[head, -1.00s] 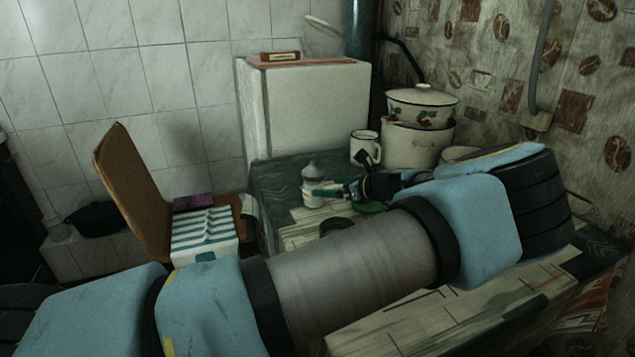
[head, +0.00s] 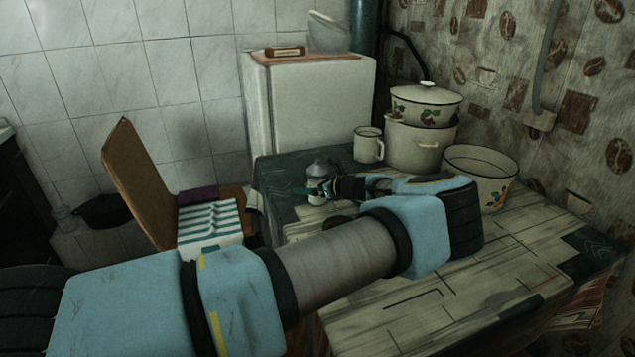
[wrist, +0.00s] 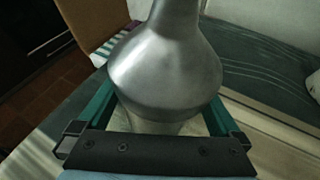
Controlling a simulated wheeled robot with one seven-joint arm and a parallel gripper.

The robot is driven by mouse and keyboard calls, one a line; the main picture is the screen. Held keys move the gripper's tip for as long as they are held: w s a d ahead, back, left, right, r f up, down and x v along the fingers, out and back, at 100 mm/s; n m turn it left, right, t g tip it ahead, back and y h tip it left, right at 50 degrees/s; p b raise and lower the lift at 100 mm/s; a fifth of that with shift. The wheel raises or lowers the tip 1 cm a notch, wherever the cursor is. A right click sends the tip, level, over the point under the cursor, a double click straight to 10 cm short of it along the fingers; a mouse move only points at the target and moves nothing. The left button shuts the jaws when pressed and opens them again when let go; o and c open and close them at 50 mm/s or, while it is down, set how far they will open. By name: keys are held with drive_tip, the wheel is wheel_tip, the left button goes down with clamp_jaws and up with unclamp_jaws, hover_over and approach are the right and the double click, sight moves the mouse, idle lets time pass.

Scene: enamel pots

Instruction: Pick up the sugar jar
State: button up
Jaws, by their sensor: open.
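The sugar jar (head: 321,169) stands upright near the far left of the table, with a grey metal lid that narrows to a neck on top. In the wrist view its shiny lid (wrist: 165,75) fills the middle, and a pale body shows in part below it. My gripper (head: 318,190) is at the jar, its teal fingers open on either side of it. In the wrist view my gripper (wrist: 162,112) has one finger left and one right of the jar. I cannot tell whether either finger touches it. The gripper hides part of the jar's lower body.
A white mug (head: 367,146), a large pot (head: 415,147) with a lidded floral pot (head: 425,105) on it, and an open pot (head: 478,175) stand right of the jar. A white fridge (head: 318,105) is behind. The table's front right (head: 470,265) is clear.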

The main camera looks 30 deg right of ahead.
drive_tip(key=shift+c, duration=0.2)
clamp_jaws()
idle(0.6)
